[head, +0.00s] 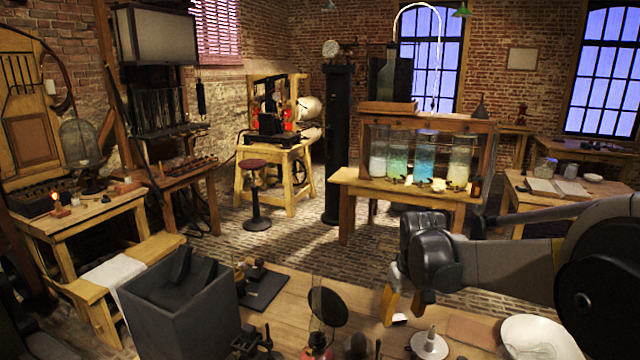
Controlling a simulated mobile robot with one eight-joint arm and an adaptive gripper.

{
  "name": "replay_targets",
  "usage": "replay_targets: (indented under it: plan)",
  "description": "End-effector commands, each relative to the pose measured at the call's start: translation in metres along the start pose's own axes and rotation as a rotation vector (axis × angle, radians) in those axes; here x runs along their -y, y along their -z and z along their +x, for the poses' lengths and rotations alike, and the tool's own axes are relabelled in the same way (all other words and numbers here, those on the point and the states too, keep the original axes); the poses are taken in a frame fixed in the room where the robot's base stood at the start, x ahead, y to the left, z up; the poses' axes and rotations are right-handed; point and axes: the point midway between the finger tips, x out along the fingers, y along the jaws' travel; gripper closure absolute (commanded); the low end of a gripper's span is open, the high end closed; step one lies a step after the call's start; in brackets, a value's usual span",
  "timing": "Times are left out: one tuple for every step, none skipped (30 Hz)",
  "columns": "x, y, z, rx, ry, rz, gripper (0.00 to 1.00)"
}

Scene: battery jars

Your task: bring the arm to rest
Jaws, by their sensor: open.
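My arm reaches in from the right edge in the head view, with grey and dark links. My gripper (403,306) is at its left end, pointing down, with two tan fingers spread apart. No object shows between them. It hangs over the near wooden workbench (285,287). A small pale piece (399,319) lies just below the fingers; whether they touch it I cannot tell.
Near the gripper are a candle holder (429,344), a white bowl (538,338) and a round dark disc on a stand (328,306). A grey box (182,308) stands left. Several liquid-filled jars (424,158) stand on a table behind. Brick floor lies between.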

Motion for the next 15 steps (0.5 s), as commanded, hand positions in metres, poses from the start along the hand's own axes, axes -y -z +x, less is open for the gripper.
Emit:
replay_targets:
  plan:
    - [0.005,-0.015,-0.007,-0.024,-0.007,0.015,0.46]
    - [0.007,-0.024,-0.013,-0.039,-0.011,0.025,0.46]
    - [0.011,-0.035,-0.02,-0.062,-0.017,0.042,0.46]
    - [0.013,-0.045,-0.026,-0.081,-0.021,0.053,0.46]
    - [0.016,-0.054,-0.03,-0.098,-0.025,0.064,0.46]
    - [0.02,-0.068,-0.035,-0.122,-0.03,0.08,0.46]
    - [0.023,-0.077,-0.039,-0.14,-0.034,0.091,0.46]
    - [0.026,-0.088,-0.041,-0.157,-0.037,0.104,0.46]
    - [0.03,-0.102,-0.044,-0.181,-0.041,0.118,0.46]
    - [0.033,-0.112,-0.045,-0.199,-0.044,0.13,0.46]
    - [0.036,-0.123,-0.045,-0.217,-0.047,0.142,0.46]
    - [0.04,-0.137,-0.045,-0.241,-0.05,0.157,0.46]
    - [0.043,-0.148,-0.044,-0.259,-0.052,0.169,0.46]
    - [0.046,-0.158,-0.042,-0.277,-0.054,0.179,0.46]
    - [0.05,-0.172,-0.039,-0.301,-0.057,0.194,0.46]
